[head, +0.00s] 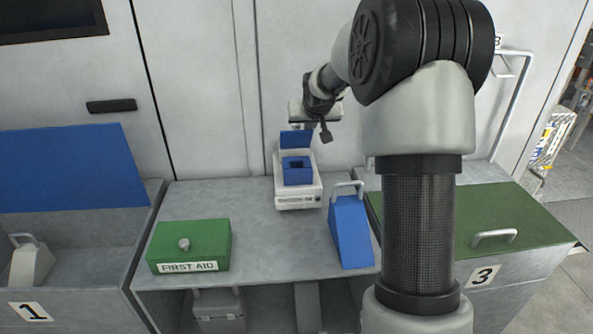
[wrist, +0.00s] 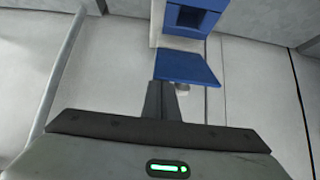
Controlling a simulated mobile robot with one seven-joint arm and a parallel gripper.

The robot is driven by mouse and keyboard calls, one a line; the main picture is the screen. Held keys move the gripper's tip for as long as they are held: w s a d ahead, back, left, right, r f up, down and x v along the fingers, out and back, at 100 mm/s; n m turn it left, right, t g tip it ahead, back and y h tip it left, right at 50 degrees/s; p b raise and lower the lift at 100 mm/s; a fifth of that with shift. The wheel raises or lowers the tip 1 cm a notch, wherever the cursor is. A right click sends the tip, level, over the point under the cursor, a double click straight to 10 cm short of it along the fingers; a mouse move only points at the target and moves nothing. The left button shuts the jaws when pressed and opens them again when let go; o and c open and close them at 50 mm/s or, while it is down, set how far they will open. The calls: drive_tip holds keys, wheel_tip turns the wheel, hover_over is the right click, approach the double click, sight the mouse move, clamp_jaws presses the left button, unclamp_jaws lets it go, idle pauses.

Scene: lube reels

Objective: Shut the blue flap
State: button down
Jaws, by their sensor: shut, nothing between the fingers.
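A small blue flap (head: 296,139) stands raised at the back of a white device (head: 298,200) with a blue, hollow insert (head: 297,170). The flap (wrist: 188,67) also shows in the wrist view, with the blue insert (wrist: 190,18) beyond it. My gripper (head: 299,127) is above and behind the device, close to the flap's top edge. In the wrist view my gripper (wrist: 165,86) has its fingers together and empty, at the flap's near edge. I cannot tell whether they touch it.
A large blue lid (head: 70,168) stands open over bin 1 at left. A green first aid box (head: 188,246) and a blue wedge-shaped block with a handle (head: 351,232) stand on the grey counter (head: 265,255). A green lid (head: 475,225) covers bin 3. The wall is close behind.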

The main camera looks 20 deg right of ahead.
drive_tip(key=shift+f, duration=0.1)
drive_tip(key=shift+s+r, duration=0.1)
drive_tip(key=shift+r, duration=0.25)
drive_tip(key=s+r+p, duration=0.2)
drive_tip(key=s+r, duration=0.1)
drive_tip(key=r, duration=0.2)
drive_tip(key=shift+s+a+r+p, duration=0.25)
drive_tip(key=shift+s+a+p, duration=0.05)
drive_tip(key=shift+a, duration=0.1)
